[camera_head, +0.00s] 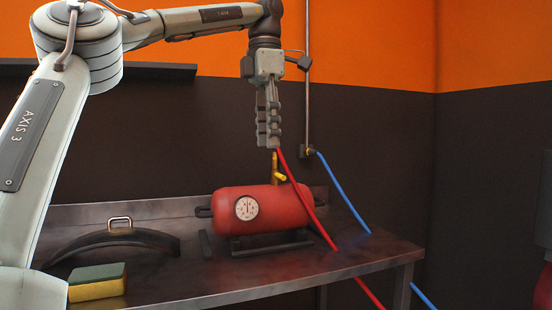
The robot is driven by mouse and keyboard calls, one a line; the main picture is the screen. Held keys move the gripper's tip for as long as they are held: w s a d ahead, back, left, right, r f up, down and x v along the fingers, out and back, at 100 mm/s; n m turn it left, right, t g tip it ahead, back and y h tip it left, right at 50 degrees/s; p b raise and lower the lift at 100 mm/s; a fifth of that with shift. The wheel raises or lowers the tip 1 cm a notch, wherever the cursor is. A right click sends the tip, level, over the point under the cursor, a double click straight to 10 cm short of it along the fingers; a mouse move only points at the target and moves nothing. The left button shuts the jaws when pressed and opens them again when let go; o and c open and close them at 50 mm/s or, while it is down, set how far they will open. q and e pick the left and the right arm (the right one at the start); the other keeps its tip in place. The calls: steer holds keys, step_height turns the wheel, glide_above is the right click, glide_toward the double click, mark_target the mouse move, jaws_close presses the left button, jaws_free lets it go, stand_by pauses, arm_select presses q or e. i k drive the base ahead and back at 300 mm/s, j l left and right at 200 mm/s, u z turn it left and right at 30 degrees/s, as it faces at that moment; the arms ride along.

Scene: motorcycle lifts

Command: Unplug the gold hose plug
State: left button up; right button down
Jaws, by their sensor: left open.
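A gold fitting (275,166) stands upright on top of the red tank (275,208), with a short gold piece sticking out at its side. A red hose (303,188) runs from near the top of the fitting down to the right, in front of the bench. My left gripper (268,147) is open and points down, its fingertips just above the gold fitting. My right gripper is not in view.
The tank has a white gauge (246,208) and rests on a metal bench (200,275). A blue hose (340,190) runs from a wall fitting (308,152) to the right. A sponge (97,283) and a dark curved piece with a handle (115,240) lie at the left.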

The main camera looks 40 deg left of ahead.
mark_target(275, 160)
steer(key=i+j, duration=0.75)
steer(key=j, duration=0.2)
